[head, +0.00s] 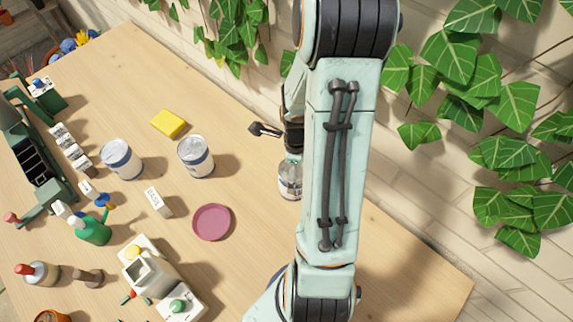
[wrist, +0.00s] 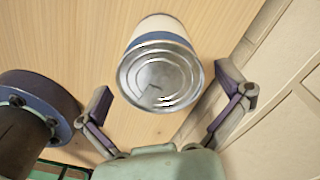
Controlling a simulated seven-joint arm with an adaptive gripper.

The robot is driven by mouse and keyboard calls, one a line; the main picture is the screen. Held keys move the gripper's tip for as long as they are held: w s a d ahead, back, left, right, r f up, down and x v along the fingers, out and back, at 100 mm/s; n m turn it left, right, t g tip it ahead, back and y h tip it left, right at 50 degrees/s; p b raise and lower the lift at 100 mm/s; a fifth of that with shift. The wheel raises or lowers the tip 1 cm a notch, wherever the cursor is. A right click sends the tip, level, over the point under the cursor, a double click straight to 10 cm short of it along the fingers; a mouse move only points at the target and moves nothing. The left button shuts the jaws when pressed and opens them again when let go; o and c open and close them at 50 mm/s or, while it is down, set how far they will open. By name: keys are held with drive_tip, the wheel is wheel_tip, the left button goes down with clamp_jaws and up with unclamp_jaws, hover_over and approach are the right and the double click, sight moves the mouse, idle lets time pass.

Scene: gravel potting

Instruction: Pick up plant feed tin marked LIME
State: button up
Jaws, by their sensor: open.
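Three tins with pale labels stand upright on the wooden table. One tin (head: 290,180) is partly hidden by my arm in the head view. The other two, a left tin (head: 121,160) and a middle tin (head: 196,157), stand further left. The lettering on all three is too small or turned away to read, so I cannot tell which is LIME. In the wrist view a tin's metal lid (wrist: 160,78) lies between the spread fingers of my gripper (wrist: 167,92), with a gap on both sides. My gripper is open and empty; the head view mostly hides it behind my arm.
A yellow sponge-like block (head: 168,123), a white labelled block (head: 158,202) and a pink saucer (head: 212,222) lie left of the arm. A green bottle (head: 92,230) and other items crowd further left. A brick wall (head: 440,190) with ivy borders the table.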

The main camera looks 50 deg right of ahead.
drive_tip(key=shift+f, duration=1.6)
drive_tip(key=c, duration=1.1)
drive_tip(key=shift+c, duration=0.2)
drive_tip(key=shift+r, duration=0.1)
